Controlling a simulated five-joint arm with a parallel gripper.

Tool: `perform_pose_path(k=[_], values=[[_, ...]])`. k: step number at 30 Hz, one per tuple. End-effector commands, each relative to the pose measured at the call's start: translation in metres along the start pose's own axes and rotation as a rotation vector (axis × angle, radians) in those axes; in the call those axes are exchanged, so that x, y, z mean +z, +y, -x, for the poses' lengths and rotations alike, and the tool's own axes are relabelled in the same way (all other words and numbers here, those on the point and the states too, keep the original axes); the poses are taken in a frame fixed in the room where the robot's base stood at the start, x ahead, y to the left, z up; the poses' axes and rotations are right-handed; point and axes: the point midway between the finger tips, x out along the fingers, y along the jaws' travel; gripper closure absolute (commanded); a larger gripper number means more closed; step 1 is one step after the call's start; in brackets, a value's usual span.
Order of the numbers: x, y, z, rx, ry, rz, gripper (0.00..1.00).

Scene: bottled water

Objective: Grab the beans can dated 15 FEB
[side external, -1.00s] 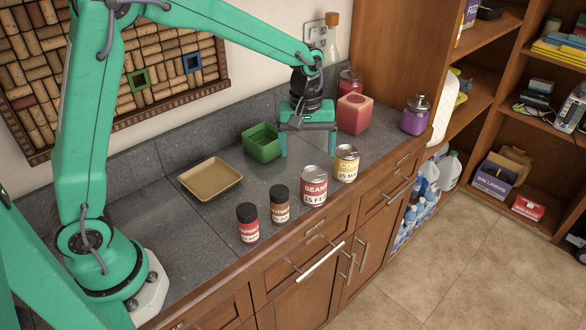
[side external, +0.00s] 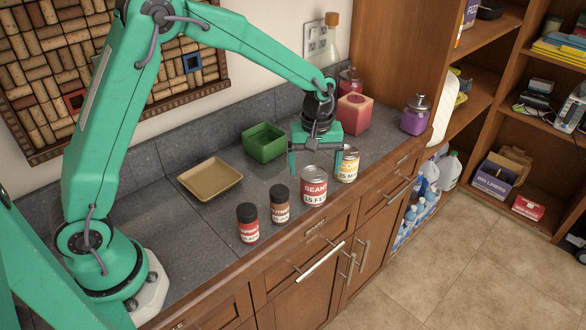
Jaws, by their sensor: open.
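The beans can (side external: 314,188) has a red and white label reading "BEANS" and "15 FE", the rest being cut off at its side. It stands upright near the counter's front edge. My gripper (side external: 315,172) is open and points down, with its fingers just behind the can's top. One finger is at the can's left rear and the other at its right rear, close to the corn can. A yellow corn can (side external: 347,165) marked "15 MA" stands upright to the right of the beans can, partly covered by the right finger.
Two dark-lidded spice jars, one with a red label (side external: 248,224) and one brown (side external: 279,205), stand left of the beans can. A tan tray (side external: 211,179) and a green box (side external: 264,142) lie behind. A red canister (side external: 354,114) and a purple jar (side external: 415,116) stand at the right.

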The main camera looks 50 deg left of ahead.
Motion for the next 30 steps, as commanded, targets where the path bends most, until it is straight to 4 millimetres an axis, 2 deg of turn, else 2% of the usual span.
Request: perform_pose_path(k=[5,18,30], values=[[0.000,0.000,-0.005,-0.001,-0.001,0.000,0.14],[0.000,0.000,-0.049,-0.002,-0.001,0.000,0.14],[0.000,0.000,-0.052,0.000,0.000,0.000,0.14]])
